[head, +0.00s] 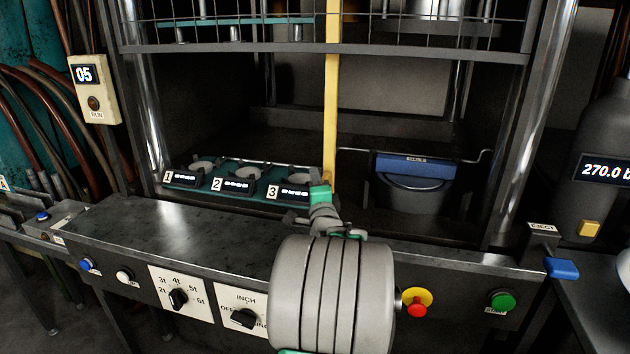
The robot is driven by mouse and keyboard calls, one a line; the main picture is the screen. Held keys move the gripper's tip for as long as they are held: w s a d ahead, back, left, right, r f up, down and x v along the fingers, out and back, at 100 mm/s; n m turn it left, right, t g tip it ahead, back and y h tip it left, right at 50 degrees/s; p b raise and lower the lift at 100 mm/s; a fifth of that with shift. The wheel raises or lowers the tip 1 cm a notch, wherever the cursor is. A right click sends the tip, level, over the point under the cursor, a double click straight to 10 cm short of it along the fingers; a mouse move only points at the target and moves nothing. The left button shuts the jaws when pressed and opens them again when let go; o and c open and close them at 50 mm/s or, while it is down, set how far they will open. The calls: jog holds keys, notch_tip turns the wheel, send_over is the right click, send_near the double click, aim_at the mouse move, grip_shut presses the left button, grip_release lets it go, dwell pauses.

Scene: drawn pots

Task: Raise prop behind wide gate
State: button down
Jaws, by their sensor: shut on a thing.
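The yellow prop (331,110) is a long bar standing nearly upright in the middle of the press opening. Its top runs out of the picture. The wide wire gate (230,49) spans the top of the opening, with its dark lower bar above the bay. The prop shows unbroken across that bar. My gripper (322,194), with green fingertips, is shut on the prop near its lower end. My wrist hides what lies just below, so I cannot tell whether the prop's foot touches anything.
Three numbered stations sit on a teal plate (228,187) left of the prop. A blue-topped bucket (417,180) stands to its right. A front panel with knobs (178,299), a red button (417,309) and a green button (502,301) runs below. Steel columns flank the opening.

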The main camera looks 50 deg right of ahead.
jog(key=shift+r, duration=0.35)
dwell(0.4)
jog(key=b, duration=0.2)
jog(key=a+t+b, duration=0.1)
jog(key=b, duration=0.1)
jog(key=shift+s+f+n+h, duration=0.2)
jog(key=shift+f+n+h, duration=0.1)
jog(key=shift+f+h, duration=0.1)
